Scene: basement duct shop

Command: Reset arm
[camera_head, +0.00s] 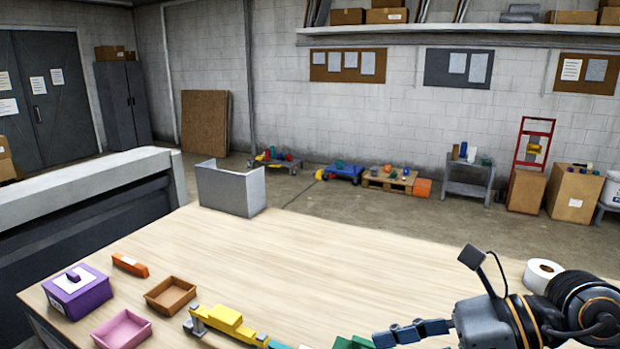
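My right arm comes in from the lower right. Its dark gripper (398,334) points left, low over the front part of the wooden table (300,262). A green object (352,342) shows right by its fingertips, cut by the lower picture edge. I cannot tell whether the gripper touches it or whether its fingers are open or shut. My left gripper is not in view.
A purple box (78,290), orange block (130,264), brown tray (171,295), pink tray (122,329) and yellow-and-grey item (226,320) occupy the front left. A grey open bin (231,188) stands at the back; a white roll (542,274) lies right. The table's middle is clear.

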